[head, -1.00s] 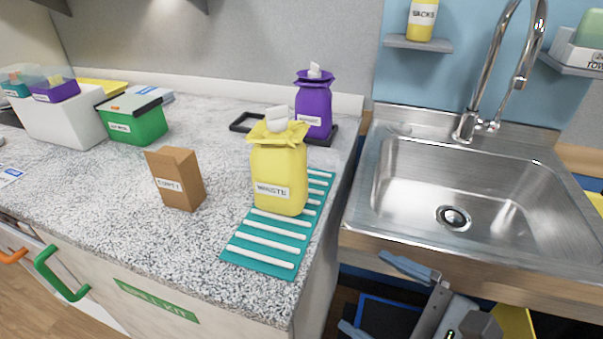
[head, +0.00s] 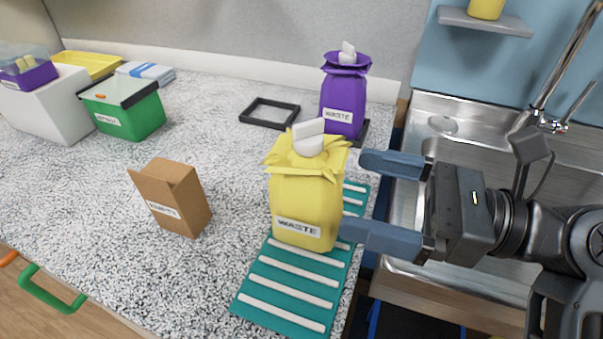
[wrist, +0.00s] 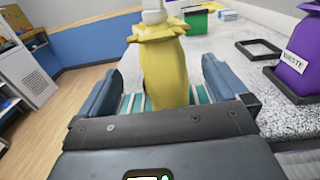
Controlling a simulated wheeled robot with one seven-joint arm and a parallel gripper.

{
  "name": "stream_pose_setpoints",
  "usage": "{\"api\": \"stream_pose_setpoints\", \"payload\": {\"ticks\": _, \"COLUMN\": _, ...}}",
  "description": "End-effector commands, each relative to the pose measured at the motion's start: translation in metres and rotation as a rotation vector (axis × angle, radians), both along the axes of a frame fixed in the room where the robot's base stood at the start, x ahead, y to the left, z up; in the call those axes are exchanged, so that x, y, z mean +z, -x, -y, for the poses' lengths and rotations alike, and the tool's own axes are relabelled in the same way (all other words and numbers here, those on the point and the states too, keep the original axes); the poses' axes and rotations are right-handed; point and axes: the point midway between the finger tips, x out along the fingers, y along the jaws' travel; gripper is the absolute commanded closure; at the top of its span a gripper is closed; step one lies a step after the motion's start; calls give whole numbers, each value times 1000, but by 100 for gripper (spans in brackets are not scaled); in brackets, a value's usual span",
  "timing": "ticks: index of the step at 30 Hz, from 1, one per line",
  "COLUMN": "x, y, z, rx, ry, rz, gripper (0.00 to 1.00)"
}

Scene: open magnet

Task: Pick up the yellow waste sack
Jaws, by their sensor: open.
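The yellow waste sack (head: 306,205) stands upright on a teal striped mat (head: 292,282), with a white tie at its top and a "WASTE" label. My gripper (head: 378,199) is open at the right of the sack, its fingers pointing left towards it. In the head view the near finger's tip is close to the sack's right edge; I cannot tell whether it touches. In the wrist view the sack (wrist: 164,72) stands ahead between the two open fingers (wrist: 170,82), and its base is partly hidden.
A purple waste sack (head: 343,98) stands behind, beside an empty black frame (head: 269,112). A brown box (head: 172,198) is left of the yellow sack, with a green bin (head: 124,108) farther back. The sink (head: 440,150) lies right. The counter's middle is clear.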

Motion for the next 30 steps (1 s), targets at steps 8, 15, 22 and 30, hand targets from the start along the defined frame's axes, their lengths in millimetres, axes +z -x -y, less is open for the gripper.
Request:
{"api": "stream_pose_setpoints", "payload": {"ticks": 8, "x": 1, "y": -7, "z": -22, "rx": 6, "ry": -1, "rz": -1, "gripper": 0}}
{"api": "stream_pose_setpoints", "payload": {"ticks": 15, "x": 0, "y": -16, "z": -49, "rx": 7, "ry": -2, "rz": -2, "gripper": 0}}
{"api": "stream_pose_setpoints", "payload": {"ticks": 22, "x": -1, "y": -24, "z": -73, "rx": 4, "ry": 0, "rz": -1, "gripper": 0}}
{"api": "stream_pose_setpoints", "payload": {"ticks": 30, "x": -1, "y": -25, "z": -74, "rx": 2, "ry": -1, "rz": -1, "gripper": 1}}
